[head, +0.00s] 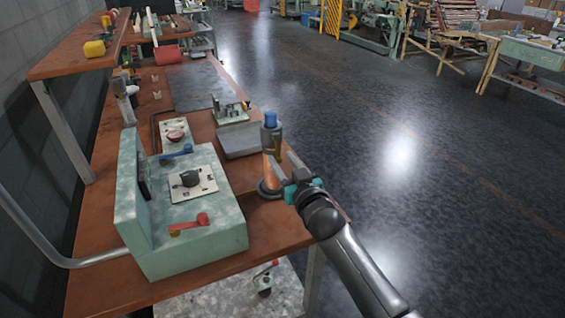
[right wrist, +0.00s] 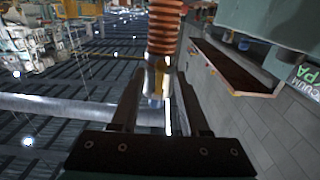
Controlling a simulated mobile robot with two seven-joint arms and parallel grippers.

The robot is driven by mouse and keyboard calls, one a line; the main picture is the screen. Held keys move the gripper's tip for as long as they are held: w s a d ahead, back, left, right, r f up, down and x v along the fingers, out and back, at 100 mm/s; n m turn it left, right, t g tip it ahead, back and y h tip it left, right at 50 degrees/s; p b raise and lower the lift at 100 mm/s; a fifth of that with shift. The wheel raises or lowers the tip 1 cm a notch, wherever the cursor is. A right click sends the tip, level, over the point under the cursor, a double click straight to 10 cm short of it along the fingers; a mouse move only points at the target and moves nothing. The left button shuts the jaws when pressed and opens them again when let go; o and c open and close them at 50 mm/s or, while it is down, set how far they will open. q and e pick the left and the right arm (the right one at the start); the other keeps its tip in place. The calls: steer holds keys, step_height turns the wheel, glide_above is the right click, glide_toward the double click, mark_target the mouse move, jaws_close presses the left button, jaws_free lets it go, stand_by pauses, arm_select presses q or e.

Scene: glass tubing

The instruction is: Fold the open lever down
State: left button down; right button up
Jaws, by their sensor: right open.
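A pale green box (head: 190,239) stands on the bench and carries a red-handled lever (head: 189,225) near its front and a blue-handled lever (head: 176,154) farther back. My right gripper (head: 281,163) is open to the right of the box, beside an upright orange column with a blue top (head: 270,120). In the right wrist view my right gripper (right wrist: 158,78) is open, with the ridged orange column (right wrist: 164,28) showing between its fingers; contact is unclear. My left gripper is out of view.
Beneath the bench (head: 90,285), a pale unit carries another red-handled lever (head: 265,270). A grey plate (head: 239,140) lies behind the column, and a raised shelf (head: 75,58) stands at the back left. The floor right of the bench is clear.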

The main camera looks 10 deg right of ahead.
steer(key=shift+w+a, duration=0.1)
steer(key=shift+w, duration=0.15)
steer(key=shift+c, duration=0.2)
jaws_close()
stand_by(0.3)
